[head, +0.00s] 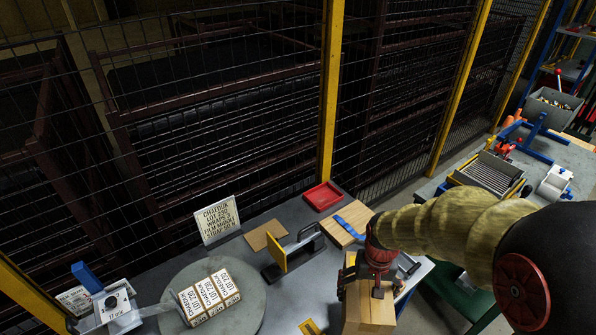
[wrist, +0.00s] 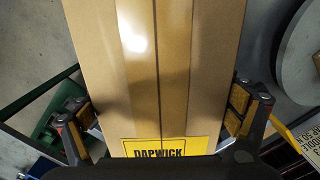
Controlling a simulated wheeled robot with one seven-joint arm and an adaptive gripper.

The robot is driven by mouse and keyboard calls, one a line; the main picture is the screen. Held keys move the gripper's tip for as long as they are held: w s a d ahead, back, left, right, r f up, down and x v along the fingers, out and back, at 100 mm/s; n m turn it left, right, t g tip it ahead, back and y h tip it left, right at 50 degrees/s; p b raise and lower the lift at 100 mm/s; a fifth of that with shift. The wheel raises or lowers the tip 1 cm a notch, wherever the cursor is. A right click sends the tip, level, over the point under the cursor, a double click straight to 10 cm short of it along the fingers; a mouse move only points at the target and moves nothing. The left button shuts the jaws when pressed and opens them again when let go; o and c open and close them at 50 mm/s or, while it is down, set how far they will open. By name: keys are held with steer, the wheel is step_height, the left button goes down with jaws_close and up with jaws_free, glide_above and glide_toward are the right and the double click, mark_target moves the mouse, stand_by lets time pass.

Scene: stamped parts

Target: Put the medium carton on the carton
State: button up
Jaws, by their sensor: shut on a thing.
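My gripper (head: 372,285) is shut on a brown cardboard carton (head: 368,314), at the bottom right of centre in the head view. In the wrist view this carton (wrist: 190,60) fills the middle between the two fingers, with a tape seam and a yellow label reading DAPWICK. Its underside is hidden. Several cartons (head: 208,297) with white printed labels stand together on a round grey plate (head: 250,318), to the left of my gripper. A clear gap separates the held carton from them.
A printed sign (head: 217,220) stands behind the plate. A device with a blue lever (head: 88,278) stands left. Wire fencing closes the back.

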steer(key=shift+n, duration=0.7)
steer(key=w, duration=0.3)
steer(key=w+f, duration=0.1)
steer(key=w, duration=0.6)
steer(key=shift+d+f, duration=0.15)
steer(key=shift+f, duration=0.25)
steer(key=f, duration=0.1)
steer(key=w+f, duration=0.1)
steer(key=f, duration=0.1)
steer(key=w+f, duration=0.1)
steer(key=f, duration=0.1)
steer(key=shift+d+f, duration=0.2)
steer(key=shift+f, duration=0.05)
steer(key=shift+r, duration=0.1)
